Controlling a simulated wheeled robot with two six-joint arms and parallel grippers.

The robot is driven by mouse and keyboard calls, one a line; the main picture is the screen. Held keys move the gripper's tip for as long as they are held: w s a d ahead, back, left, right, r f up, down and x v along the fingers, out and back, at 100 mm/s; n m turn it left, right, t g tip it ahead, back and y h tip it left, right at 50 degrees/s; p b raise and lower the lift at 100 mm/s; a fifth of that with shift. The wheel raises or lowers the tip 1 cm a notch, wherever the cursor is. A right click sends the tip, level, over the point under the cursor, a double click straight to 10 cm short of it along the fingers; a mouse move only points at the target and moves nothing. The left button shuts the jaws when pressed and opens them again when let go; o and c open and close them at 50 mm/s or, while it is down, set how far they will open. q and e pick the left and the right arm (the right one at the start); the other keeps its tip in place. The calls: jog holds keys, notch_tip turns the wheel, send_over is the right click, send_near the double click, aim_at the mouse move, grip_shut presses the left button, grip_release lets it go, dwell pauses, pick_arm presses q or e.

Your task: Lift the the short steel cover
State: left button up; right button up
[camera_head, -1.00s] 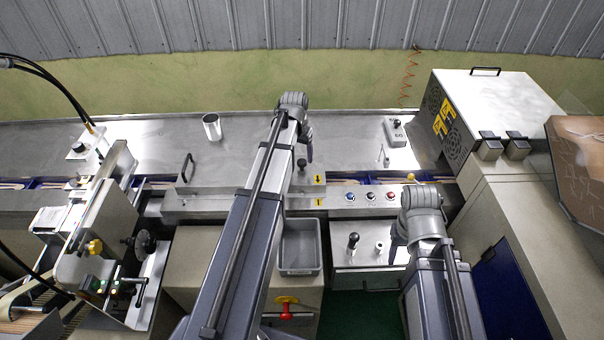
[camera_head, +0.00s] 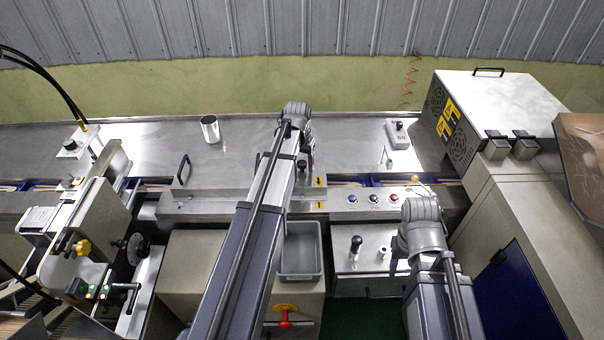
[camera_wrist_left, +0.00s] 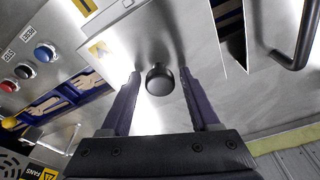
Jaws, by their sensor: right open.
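The short steel cover (camera_head: 308,191) lies flat on the machine bed, with yellow arrow stickers and a dark round knob (camera_head: 302,165). My left arm hides part of it in the head view. My left gripper (camera_wrist_left: 158,88) is open above the cover, its two fingers on either side of the knob (camera_wrist_left: 158,79) with a gap to each. My right gripper (camera_head: 396,247) hangs at the lower right, mostly hidden behind its own wrist, away from the cover.
A longer steel cover with a bar handle (camera_head: 182,168) adjoins on the left. A steel cup (camera_head: 210,129) stands behind it. Push buttons (camera_head: 373,199) sit to the right, and a grey bin (camera_head: 300,250) is in front. The bed behind is mostly clear.

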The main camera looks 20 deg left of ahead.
pick_arm(q)
grip_shut()
dwell(1.1)
